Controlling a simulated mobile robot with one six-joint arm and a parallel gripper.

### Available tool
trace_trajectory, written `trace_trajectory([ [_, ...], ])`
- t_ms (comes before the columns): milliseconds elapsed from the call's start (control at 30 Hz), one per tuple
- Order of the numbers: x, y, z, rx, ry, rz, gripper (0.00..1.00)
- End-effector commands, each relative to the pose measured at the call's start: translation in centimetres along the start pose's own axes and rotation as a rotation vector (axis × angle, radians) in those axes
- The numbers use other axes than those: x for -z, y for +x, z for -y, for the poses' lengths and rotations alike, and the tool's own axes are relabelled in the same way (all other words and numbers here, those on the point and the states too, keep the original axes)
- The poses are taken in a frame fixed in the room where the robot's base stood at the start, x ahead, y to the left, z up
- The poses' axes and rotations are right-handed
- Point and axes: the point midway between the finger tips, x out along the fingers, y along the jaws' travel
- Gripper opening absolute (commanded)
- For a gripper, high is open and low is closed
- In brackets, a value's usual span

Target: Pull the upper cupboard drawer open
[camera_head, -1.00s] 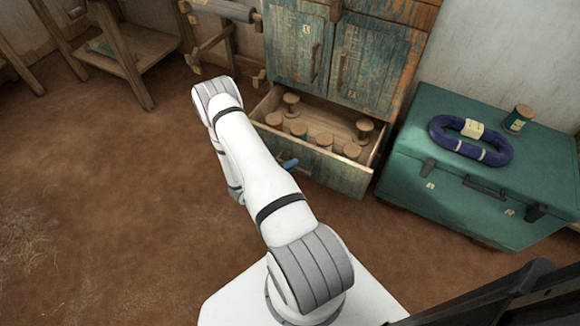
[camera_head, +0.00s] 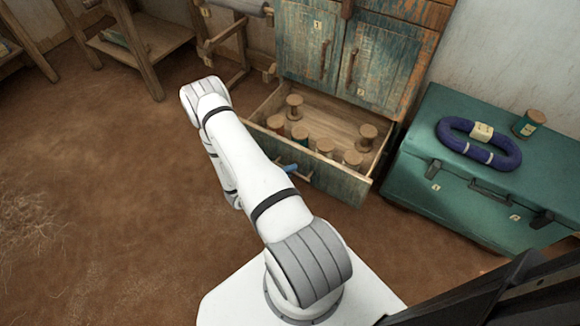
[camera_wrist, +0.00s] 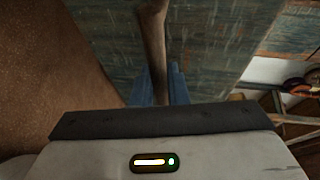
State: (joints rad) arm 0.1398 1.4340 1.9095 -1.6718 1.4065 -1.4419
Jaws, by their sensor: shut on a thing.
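The drawer (camera_head: 338,180) below the cupboard's two doors is pulled well out, with its inside showing. It has a worn blue-green front and a pale wooden inside. Its brown bar handle (camera_wrist: 152,40) stands before the front in the wrist view. My gripper (camera_wrist: 159,88) is shut on this handle, with a blue finger on each side. In the head view its blue fingertip (camera_head: 290,168) shows at the drawer front, while my arm hides the rest of the gripper. Several wooden thread spools (camera_head: 299,132) stand upright in the drawer.
The cupboard doors (camera_head: 375,60) are shut above the drawer. A green trunk (camera_head: 455,195) stands close on the right, bearing a blue yarn coil (camera_head: 450,137) and a spool (camera_head: 528,123). A wooden bench (camera_head: 150,38) is at the back left. The earth floor (camera_head: 100,170) on the left is clear.

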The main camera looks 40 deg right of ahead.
Motion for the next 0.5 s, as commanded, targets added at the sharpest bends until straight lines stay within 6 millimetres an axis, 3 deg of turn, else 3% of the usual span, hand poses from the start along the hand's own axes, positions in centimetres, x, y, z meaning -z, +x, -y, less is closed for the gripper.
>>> trace_trajectory([
  [133,0.14,0.12,-0.08,-0.001,-0.003,-0.004,0.0],
  [167,0.14,0.14,-0.08,-0.002,-0.003,-0.004,0.14],
  [200,0.14,0.17,-0.07,-0.002,-0.003,-0.005,0.18],
  [400,0.15,0.28,-0.01,-0.001,-0.001,-0.007,0.34],
  [500,0.15,0.31,0.01,-0.001,0.0,-0.008,0.35],
])
